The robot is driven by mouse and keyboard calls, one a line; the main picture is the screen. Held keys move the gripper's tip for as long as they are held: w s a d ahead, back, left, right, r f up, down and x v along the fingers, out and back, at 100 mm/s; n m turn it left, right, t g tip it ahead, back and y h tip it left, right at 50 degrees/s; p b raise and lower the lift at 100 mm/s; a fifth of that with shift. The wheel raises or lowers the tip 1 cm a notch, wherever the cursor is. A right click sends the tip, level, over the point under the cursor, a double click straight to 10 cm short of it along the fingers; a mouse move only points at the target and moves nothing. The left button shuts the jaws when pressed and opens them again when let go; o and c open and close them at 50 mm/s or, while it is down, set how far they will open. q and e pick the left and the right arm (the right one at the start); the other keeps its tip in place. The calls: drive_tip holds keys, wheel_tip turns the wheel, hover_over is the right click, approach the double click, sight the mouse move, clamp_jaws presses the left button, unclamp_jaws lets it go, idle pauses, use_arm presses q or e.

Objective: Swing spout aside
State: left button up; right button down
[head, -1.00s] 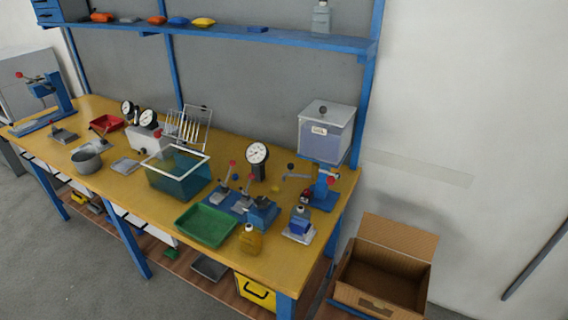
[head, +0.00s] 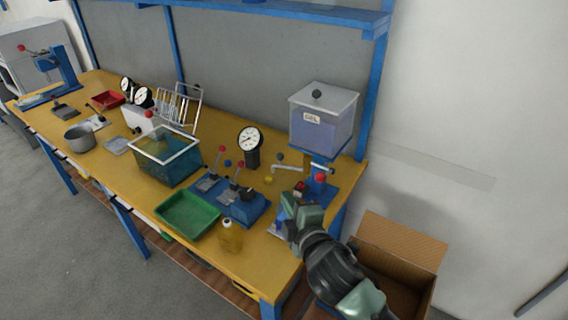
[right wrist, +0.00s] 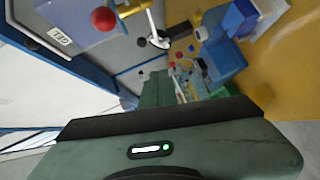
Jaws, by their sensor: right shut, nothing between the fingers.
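A clear tank labelled GEL (head: 323,118) stands on a blue stand at the right end of the bench. A thin pale spout (head: 290,168) reaches left from under it, with a dark knob near its outer end. A red knob (head: 320,178) is at the stand's front. My right gripper (head: 287,203) is shut and empty, in front of the stand and below the spout, apart from it. In the right wrist view the tank (right wrist: 75,25), the red knob (right wrist: 103,19) and the pale spout (right wrist: 152,26) show beyond the gripper. My left gripper is out of view.
A blue fixture with red-knobbed levers (head: 240,207), a dial gauge (head: 250,140), a green tray (head: 187,214) and a yellow bottle (head: 230,237) stand left of my gripper. An open cardboard box (head: 408,240) is at the right. My gripper mostly hides the bottle on the scale.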

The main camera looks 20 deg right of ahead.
drive_tip(key=r, duration=0.2)
drive_tip(key=n+p, duration=0.1)
drive_tip(key=p, duration=0.1)
approach(280, 165)
drive_tip(key=w+a+r, duration=0.3)
drive_tip(key=a, duration=0.1)
drive_tip(key=shift+t, duration=0.3)
drive_tip(key=w+d, duration=0.1)
drive_tip(key=w+d+f, duration=0.1)
drive_tip(key=w, duration=0.1)
drive_tip(key=shift+d+f+p, duration=0.2)
drive_tip(key=shift+d+p, duration=0.15)
